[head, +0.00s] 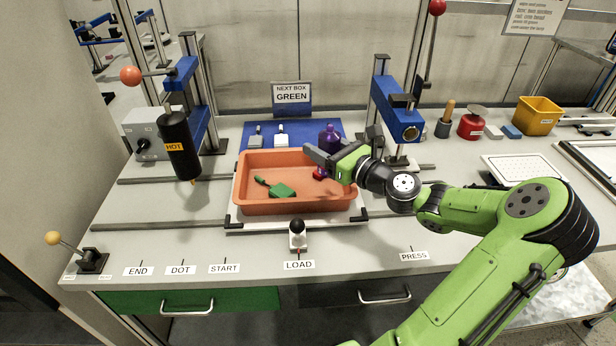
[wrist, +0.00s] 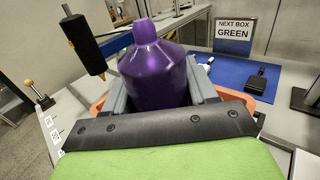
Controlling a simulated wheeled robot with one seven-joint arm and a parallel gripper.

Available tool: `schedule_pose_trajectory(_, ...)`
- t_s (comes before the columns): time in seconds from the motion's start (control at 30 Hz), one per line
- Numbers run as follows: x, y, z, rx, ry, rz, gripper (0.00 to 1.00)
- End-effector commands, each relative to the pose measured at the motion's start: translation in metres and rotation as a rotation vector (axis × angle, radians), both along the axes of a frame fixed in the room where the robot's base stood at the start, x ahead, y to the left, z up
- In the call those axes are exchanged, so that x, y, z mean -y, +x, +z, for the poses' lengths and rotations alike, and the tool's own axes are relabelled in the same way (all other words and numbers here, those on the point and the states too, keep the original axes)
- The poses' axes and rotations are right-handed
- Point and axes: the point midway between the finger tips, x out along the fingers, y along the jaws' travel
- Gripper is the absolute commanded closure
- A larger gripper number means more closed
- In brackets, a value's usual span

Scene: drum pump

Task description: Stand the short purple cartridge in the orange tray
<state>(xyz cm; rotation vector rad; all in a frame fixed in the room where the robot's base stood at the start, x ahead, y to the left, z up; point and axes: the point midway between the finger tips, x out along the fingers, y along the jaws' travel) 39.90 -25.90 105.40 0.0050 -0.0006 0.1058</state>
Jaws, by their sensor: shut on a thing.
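A purple cartridge (head: 328,136) with a narrow neck is held upright in my gripper (head: 324,158). It fills the middle of the wrist view (wrist: 155,75), between the two grey fingers. In the head view its body rises above the fingers, and a small red and purple part shows below them. The orange tray (head: 268,207) stands on the bench, and the cartridge is over its back right part. I cannot tell whether the cartridge's bottom touches the tray floor. Bits of the tray's rim show beside the fingers in the wrist view.
A green scoop (head: 281,190) lies in the tray, left of the cartridge. A blue mat (head: 232,146) with small tools lies behind. A black HOT cylinder (head: 180,147) hangs at left, and a blue press (head: 395,112) stands at right.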

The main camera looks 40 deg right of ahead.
Motion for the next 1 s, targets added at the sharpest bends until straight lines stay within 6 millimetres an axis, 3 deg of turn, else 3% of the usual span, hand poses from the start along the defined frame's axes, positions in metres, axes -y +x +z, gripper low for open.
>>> schedule_pose_trajectory(0.27,-0.001,0.001,-0.045,0.003,0.0,0.001,0.79)
schedule_pose_trajectory(0.97,-0.001,0.001,-0.055,0.002,-0.002,0.002,0.79)
schedule_pose_trajectory(1.0,-0.001,0.001,-0.056,0.001,-0.002,0.002,0.39)
